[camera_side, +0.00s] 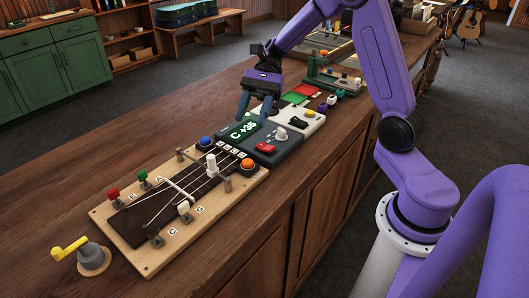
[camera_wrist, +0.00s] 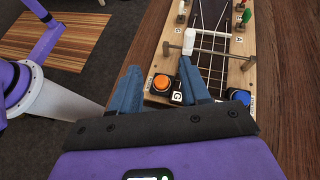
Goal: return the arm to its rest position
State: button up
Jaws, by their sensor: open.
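My gripper (camera_side: 256,108) is open and empty. In the side view it hangs above the dark tuner box (camera_side: 278,147), whose screen reads C +35. In the wrist view its two blue fingers (camera_wrist: 157,92) are spread apart near the end of the wooden string board (camera_wrist: 237,75). The orange button (camera_wrist: 161,83) and the blue button (camera_wrist: 241,97) show beyond the fingers. My fingers appear to touch nothing, though their exact height above the box is hard to tell.
The string board (camera_side: 152,262) carries red and green knobs, strings and a white slider (camera_side: 211,164). A yellow-handled crank (camera_side: 69,249) stands left of it. Behind the tuner are a white box (camera_side: 308,120), coloured knobs and a green stand (camera_side: 336,80). The bench's left side (camera_side: 130,140) is clear.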

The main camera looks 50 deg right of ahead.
jog(key=s+f+n+t+h, duration=0.1)
jog(key=s+n+h, duration=0.4)
jog(key=s+n, duration=0.7)
jog(key=s+a+f+n+t+h, duration=0.1)
jog(key=s+n+h, duration=0.5)
jog(key=s+n, duration=0.6)
jog(key=shift+s+f+n+t, duration=0.15)
jog(key=shift+f+n+t, duration=0.4)
jog(key=shift+n+t, duration=0.5)
